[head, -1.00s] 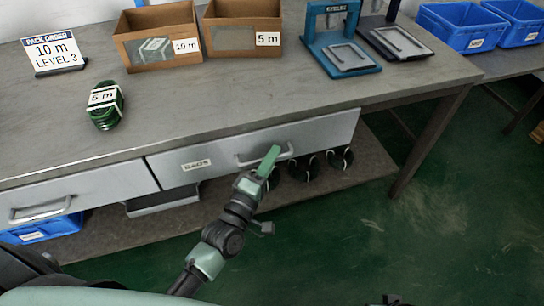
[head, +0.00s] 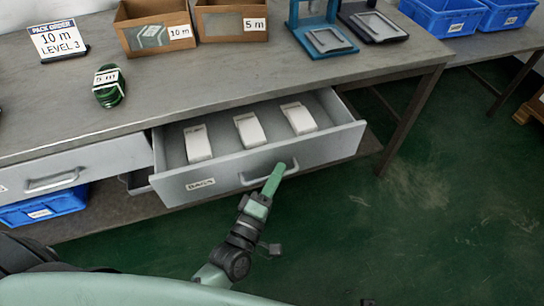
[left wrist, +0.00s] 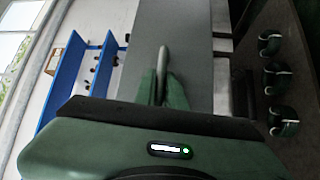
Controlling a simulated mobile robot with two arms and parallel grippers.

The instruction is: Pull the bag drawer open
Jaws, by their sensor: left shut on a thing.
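The bag drawer (head: 230,182), a grey drawer with a "BAGS" label on its front, is pulled out from under the bench. Three white stacks, one of them this left stack (head: 198,143), lie inside it. My left gripper (head: 275,174) is at the drawer's handle (head: 253,179), right of its middle, and is shut on it. In the left wrist view the left gripper's fingers (left wrist: 162,85) close around the grey handle bar (left wrist: 163,58). The fingers hide part of the handle. My right gripper does not show.
A second drawer (head: 100,160) at left is shut. The bench top (head: 220,80) holds a pack order sign (head: 58,40), a green coil (head: 108,86), two cardboard boxes and a blue press (head: 325,38). Blue bins stand at the right. The green floor (head: 420,200) before the bench is clear.

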